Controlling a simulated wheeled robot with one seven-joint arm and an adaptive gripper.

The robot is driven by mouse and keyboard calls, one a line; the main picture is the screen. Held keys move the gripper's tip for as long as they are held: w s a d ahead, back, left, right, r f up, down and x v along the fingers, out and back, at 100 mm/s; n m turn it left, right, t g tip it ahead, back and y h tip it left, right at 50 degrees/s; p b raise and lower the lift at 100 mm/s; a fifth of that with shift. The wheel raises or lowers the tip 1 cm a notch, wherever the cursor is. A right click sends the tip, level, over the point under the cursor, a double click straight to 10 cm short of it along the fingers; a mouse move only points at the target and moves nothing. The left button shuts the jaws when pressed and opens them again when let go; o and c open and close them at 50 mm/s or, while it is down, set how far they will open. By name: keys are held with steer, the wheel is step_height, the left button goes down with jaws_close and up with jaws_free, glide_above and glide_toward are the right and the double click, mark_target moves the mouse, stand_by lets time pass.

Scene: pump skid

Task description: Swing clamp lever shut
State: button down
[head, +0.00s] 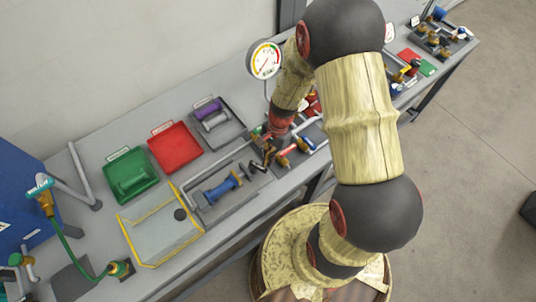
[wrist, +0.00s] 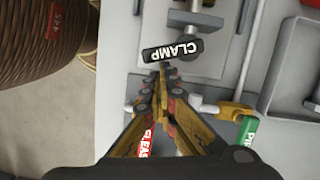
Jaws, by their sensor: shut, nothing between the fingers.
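My gripper (wrist: 162,72) is shut and empty, its fingertips together at the near edge of the dark plate marked CLAMP (wrist: 172,50) in the wrist view. I cannot tell whether they touch it. A grey metal clamp part (wrist: 197,20) stands just beyond the plate. Which piece is the lever, and its angle, is not clear. In the head view my gripper (head: 268,155) is low over the bench, beside the grey fixture holding a blue spool-shaped part (head: 222,188). My arm hides part of the area behind it.
A brass valve with a white pipe (wrist: 232,111) and a green tag (wrist: 243,133) lie right of my fingers. A red tag shows partly behind them. The head view shows a gauge (head: 264,60), a red tray (head: 174,147), a green tray (head: 131,176) and a yellow-edged tray (head: 160,258).

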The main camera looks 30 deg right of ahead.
steer(key=shift+s+a+m, duration=0.1)
steer(key=shift+s+m, duration=0.15)
steer(key=shift+m, duration=0.05)
steer(key=shift+w, duration=0.1)
steer(key=shift+w+a, duration=0.4)
steer(key=shift+a, duration=0.3)
steer(key=shift+d, duration=0.1)
steer(key=shift+w+d, duration=0.1)
steer(key=shift+d, duration=0.1)
steer(key=d, duration=0.1)
steer(key=d+r, duration=0.1)
steer(key=w+d+p, duration=0.1)
steer(key=d, duration=0.1)
steer(key=shift+d+r, duration=0.1)
steer(key=shift+r, duration=0.1)
steer(key=v, duration=0.8)
steer(key=shift+s+r+p, duration=0.2)
steer(key=shift+s+p, duration=0.1)
